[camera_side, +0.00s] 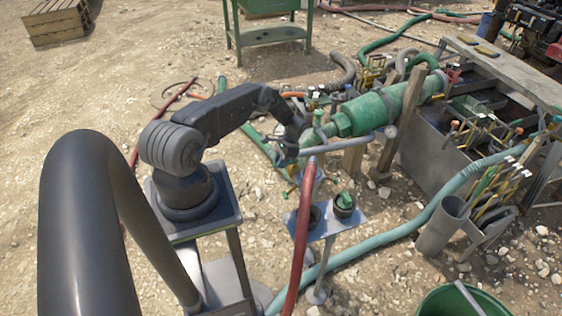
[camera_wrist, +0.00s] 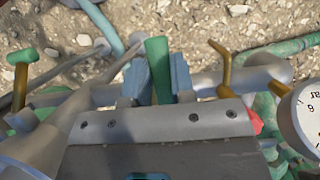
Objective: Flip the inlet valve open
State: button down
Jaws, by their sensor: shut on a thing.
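My gripper (camera_wrist: 157,72) shows in the wrist view with its two blue fingers on either side of a green valve handle (camera_wrist: 156,46). The fingers are shut on this handle, and its tip sticks out beyond them. The handle's lower end is hidden by the gripper body. The handle sits over grey pipework (camera_wrist: 105,95). In the side view my gripper (camera_side: 287,158) is at the near left end of the large green pipe (camera_side: 375,110). The handle is too small and covered to make out there. No label shows which valve this is.
In the wrist view, a yellow lever (camera_wrist: 222,66) stands right of the fingers, a gauge (camera_wrist: 308,112) at the right edge, and a green-tipped lever (camera_wrist: 21,57) at left. In the side view, a small stand (camera_side: 325,228) and red hose (camera_side: 301,225) are close below; the tank (camera_side: 430,155) is right.

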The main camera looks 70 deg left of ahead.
jog(key=shift+d, duration=0.1)
jog(key=shift+w+d+n+t+h, duration=0.7)
jog(key=shift+w+d+n, duration=0.25)
jog(key=shift+n, duration=1.8)
jog(key=shift+w+d+n+t+h, duration=0.55)
jog(key=shift+w+d+n+h, duration=0.35)
jog(key=shift+n, duration=1.9)
jog(key=shift+w+d+n+t+h, duration=0.75)
jog(key=shift+d+n, duration=0.25)
jog(key=shift+n, duration=1.75)
jog(key=shift+w, duration=0.1)
jog(key=c, duration=1)
grip_release()
jog(key=shift+o, duration=0.2)
jog(key=v, duration=1.3)
jog(key=shift+r, duration=0.45)
